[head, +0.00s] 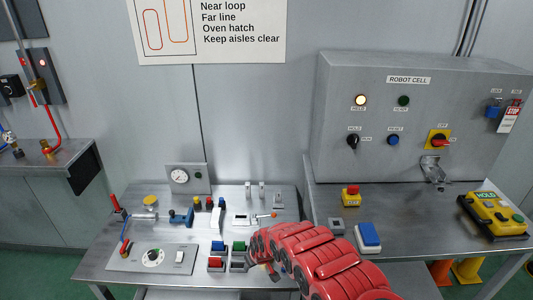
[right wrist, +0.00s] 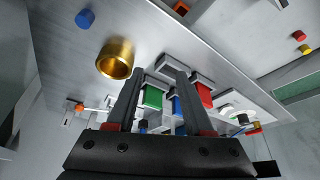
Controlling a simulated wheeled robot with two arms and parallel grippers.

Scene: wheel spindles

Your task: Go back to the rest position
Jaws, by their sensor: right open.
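My right arm (head: 325,262) is red and comes in from the bottom right of the head view, reaching over the right part of the left bench. Its gripper is mostly hidden behind the arm there. In the right wrist view my right gripper (right wrist: 160,76) is open, with two dark fingers apart. Nothing is held between them. A green block (right wrist: 152,97), a blue block (right wrist: 177,105) and a red block (right wrist: 205,95) show behind and between the fingers. I cannot tell how near they are. My left gripper is not in view.
The left bench (head: 110,277) carries a gauge (head: 180,177), a dial panel (head: 153,255) and several small coloured parts. A brass ring (right wrist: 115,60) shows near the fingers. The right bench (head: 425,232) holds a yellow pendant (head: 495,214) below the control box (head: 420,110).

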